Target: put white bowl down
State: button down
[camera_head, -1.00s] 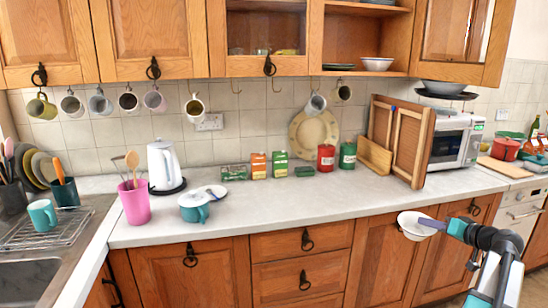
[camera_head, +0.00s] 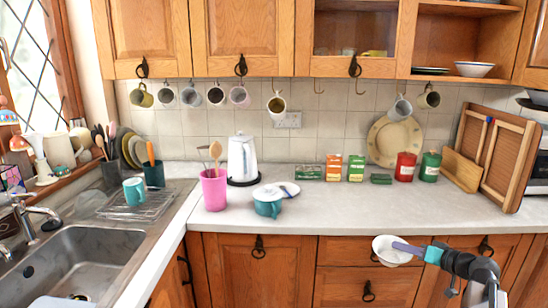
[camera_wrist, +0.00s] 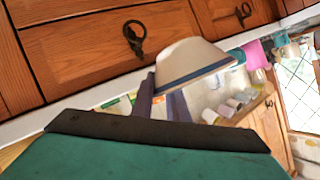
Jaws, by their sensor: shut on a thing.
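The white bowl (camera_head: 392,250) is in my gripper (camera_head: 410,248), in front of the lower cabinets and just below the counter's front edge. The gripper is shut on the bowl's right side in the head view. In the wrist view the bowl (camera_wrist: 190,62) shows beyond the dark fingers (camera_wrist: 160,100), which touch its rim. The bowl looks roughly upright in the head view. The grey countertop (camera_head: 330,210) runs behind and above it. Another white bowl (camera_head: 474,69) stands on the open shelf at the upper right.
Boxes and red and green tins (camera_head: 405,167) line the back. The counter's front middle and right are clear. A sink (camera_head: 80,265) is at left.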

jog(key=s+a+f+n+g+y, duration=0.2)
jog(key=a, duration=1.1)
jog(key=s+a+f+n+g+y, duration=0.2)
jog(key=a+n+y, duration=0.1)
jog(key=a, duration=1.1)
jog(key=shift+s+a+f, duration=0.2)
jog(key=shift+s+f, duration=0.15)
notch_tip(320, 180, up, 15)
jog(key=p, duration=1.5)
jog(key=shift+r, duration=0.2)
jog(key=shift+d, duration=0.1)
